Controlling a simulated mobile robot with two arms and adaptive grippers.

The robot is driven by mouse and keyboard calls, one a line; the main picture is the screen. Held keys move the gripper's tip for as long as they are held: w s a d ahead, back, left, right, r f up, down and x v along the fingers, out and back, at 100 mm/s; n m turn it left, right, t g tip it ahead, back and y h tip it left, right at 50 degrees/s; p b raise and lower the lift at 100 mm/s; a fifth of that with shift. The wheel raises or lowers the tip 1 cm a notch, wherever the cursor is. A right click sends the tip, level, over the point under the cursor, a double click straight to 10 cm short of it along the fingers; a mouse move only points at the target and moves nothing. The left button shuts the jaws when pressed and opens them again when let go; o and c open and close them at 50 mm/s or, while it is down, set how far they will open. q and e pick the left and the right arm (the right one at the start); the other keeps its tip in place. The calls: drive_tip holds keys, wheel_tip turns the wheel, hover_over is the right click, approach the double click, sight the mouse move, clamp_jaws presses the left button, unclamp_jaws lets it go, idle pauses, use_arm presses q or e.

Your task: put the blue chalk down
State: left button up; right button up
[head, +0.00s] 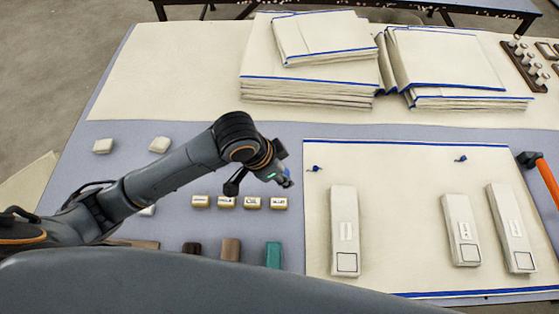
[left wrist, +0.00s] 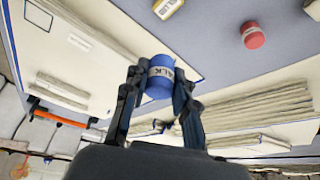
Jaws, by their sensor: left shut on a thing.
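My left gripper (left wrist: 160,84) is shut on the blue chalk (left wrist: 159,77), a short cylinder with a pale label band, in the left wrist view. In the head view my left gripper (head: 287,180) hangs over the table near the left edge of the blue-edged cream cloth (head: 400,200); the chalk is hard to make out there. The wrist view is strongly tilted, and I cannot tell the height of the chalk above the table. My right gripper is not in view.
Labelled blocks (head: 225,202) stand in a row below my left gripper. White weights (head: 344,230) lie on the cloth. Folded cloth stacks (head: 310,90) fill the back. A red cylinder (left wrist: 254,35) shows in the wrist view. An orange-handled tool (head: 530,160) lies at right.

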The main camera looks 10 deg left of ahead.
use_arm(q)
drive_tip(key=w+a+f, duration=0.2)
drive_tip(key=w+f, duration=0.1)
drive_tip(key=w, duration=0.4)
hover_over(283, 162)
drive_tip(key=s, duration=0.2)
drive_tip(key=f, duration=0.5)
drive_tip(key=shift+w+a, duration=0.2)
drive_tip(key=shift+a, duration=0.15)
drive_tip(key=shift+w+a+f, duration=0.1)
drive_tip(key=shift+w+f, duration=0.25)
drive_tip(key=shift+f, duration=0.05)
wheel_tip(283, 162, down, 2)
drive_tip(key=shift+f, duration=0.15)
drive_tip(key=shift+w+f, duration=0.1)
drive_tip(key=shift+f, duration=0.3)
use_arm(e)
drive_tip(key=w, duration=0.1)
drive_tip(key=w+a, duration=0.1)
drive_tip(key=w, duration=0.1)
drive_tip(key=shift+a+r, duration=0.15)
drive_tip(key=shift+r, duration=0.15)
use_arm(q)
drive_tip(key=shift+f, duration=0.15)
drive_tip(key=shift+f, duration=0.1)
drive_tip(key=o, duration=1)
